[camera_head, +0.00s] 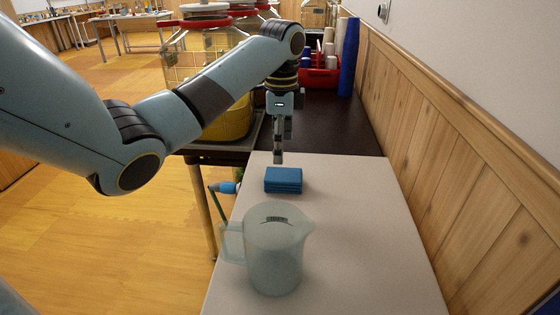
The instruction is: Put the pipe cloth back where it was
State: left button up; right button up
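A blue folded cloth (283,181), likely the pipe cloth, lies flat on the pale tabletop (360,235), behind a translucent measuring jug (275,255). My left gripper (278,157) points straight down, with its fingertips just above or behind the cloth's far edge. A small gap shows between the fingertips and the cloth, and nothing shows held. The fingers are seen edge-on, so their opening cannot be told. My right gripper is not in view.
A blue fitting (228,187) with a green tube sits at the table's left edge, beside the jug. Large jars with red-rimmed lids stand behind; one holds yellow contents (232,122). A red caddy (319,78) and blue roll (348,58) stand at the back. A wooden wall (440,130) bounds the right.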

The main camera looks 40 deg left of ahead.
pick_arm(q)
jog(key=shift+r, duration=1.6)
